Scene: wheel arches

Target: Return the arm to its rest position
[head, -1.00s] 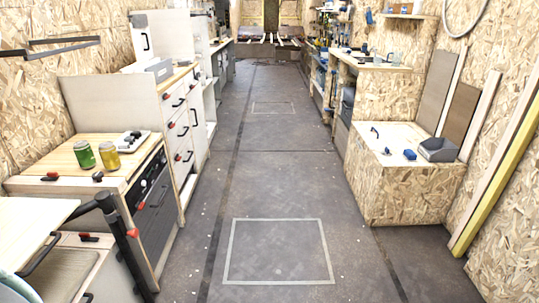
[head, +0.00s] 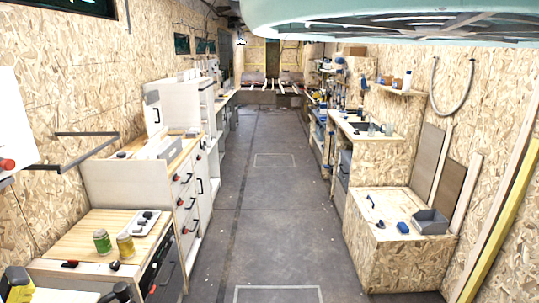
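My arm and my gripper do not show in the head view, so I cannot see the arm's pose or whether the gripper is open or shut. A green jar (head: 102,241) and a yellow jar (head: 125,245) stand upright side by side on the wooden counter (head: 75,232) at the lower left. Nothing of mine is seen touching them.
A chipboard box (head: 400,255) with a grey bin (head: 430,221) stands at right. White drawer cabinets (head: 187,195) line the left. A pale green round-edged thing (head: 390,14) hangs across the top right. The grey floor aisle (head: 270,205) between is clear.

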